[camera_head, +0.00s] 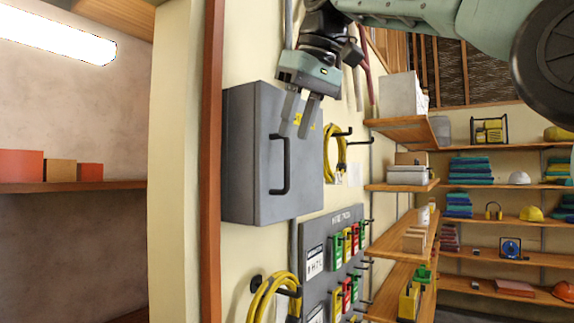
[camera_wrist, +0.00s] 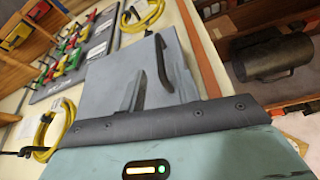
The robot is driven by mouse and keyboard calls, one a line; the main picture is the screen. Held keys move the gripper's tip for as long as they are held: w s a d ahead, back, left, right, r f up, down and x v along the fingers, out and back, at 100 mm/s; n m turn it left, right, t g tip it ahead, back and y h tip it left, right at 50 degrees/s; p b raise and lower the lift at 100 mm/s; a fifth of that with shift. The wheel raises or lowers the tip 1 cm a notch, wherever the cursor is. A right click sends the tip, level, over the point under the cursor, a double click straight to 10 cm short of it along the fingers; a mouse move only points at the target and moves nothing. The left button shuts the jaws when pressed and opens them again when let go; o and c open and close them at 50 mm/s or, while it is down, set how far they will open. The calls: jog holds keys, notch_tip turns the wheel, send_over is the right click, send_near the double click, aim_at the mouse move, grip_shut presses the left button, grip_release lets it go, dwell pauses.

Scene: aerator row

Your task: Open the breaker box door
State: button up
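The grey breaker box (camera_head: 250,150) is mounted on the cream wall in the head view, left of centre. Its door looks shut, with a dark vertical bar handle (camera_head: 286,166) on it. My gripper (camera_head: 296,132) hangs from above in front of the upper part of the door, with its fingertips above the handle.
A yellow cable coil (camera_head: 336,150) hangs just right of the box. Below are a lockout board (camera_head: 318,240) with coloured tags and another yellow coil (camera_head: 270,298). A brown post (camera_head: 212,160) stands left. Wooden shelves (camera_head: 402,187) jut out on the right.

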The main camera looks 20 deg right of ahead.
send_over(287, 189)
jog(key=f, duration=0.5)
jog(key=shift+w+d+f, duration=0.15)
jog(key=shift+w+f, duration=0.15)
jog(key=shift+f, duration=0.1)
grip_shut()
